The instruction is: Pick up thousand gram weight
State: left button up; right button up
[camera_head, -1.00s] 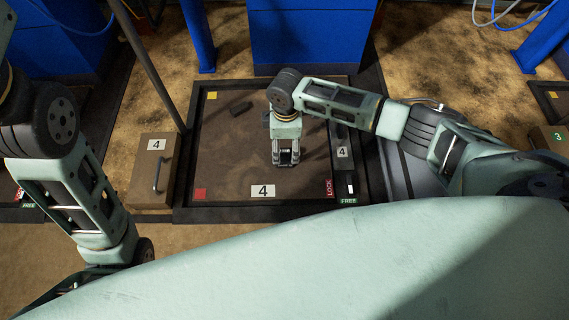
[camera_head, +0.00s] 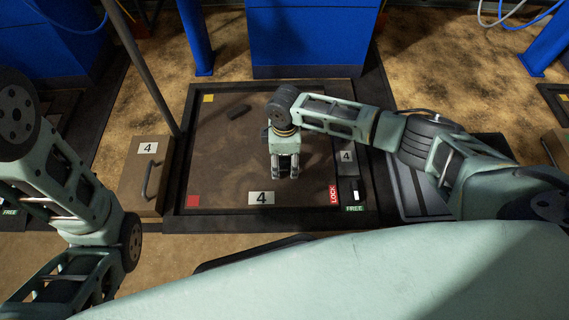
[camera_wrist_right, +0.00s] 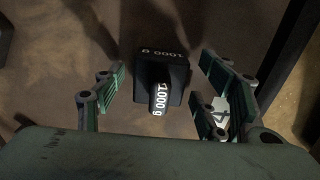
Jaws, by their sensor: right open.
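The thousand gram weight (camera_wrist_right: 163,72) is a dark block with a knob, marked "1000 g" in white, in the right wrist view. It stands on the brown scale plate (camera_head: 225,170) and lies between the two fingers of my right gripper (camera_wrist_right: 165,98), with a gap on each side. My right gripper is open and empty; in the head view the right gripper (camera_head: 284,172) points down over the plate and hides most of the weight. My left arm shows at the left of the head view, but its gripper is out of view.
A brown box with a handle and a "4" label (camera_head: 146,178) stands left of the scale. A LOCK/FREE switch (camera_head: 354,192) is on the right edge. A slanted pole (camera_head: 143,70) rises at the left.

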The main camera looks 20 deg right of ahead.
grip_shut()
dwell(0.7)
jog(key=shift+w+r, duration=0.1)
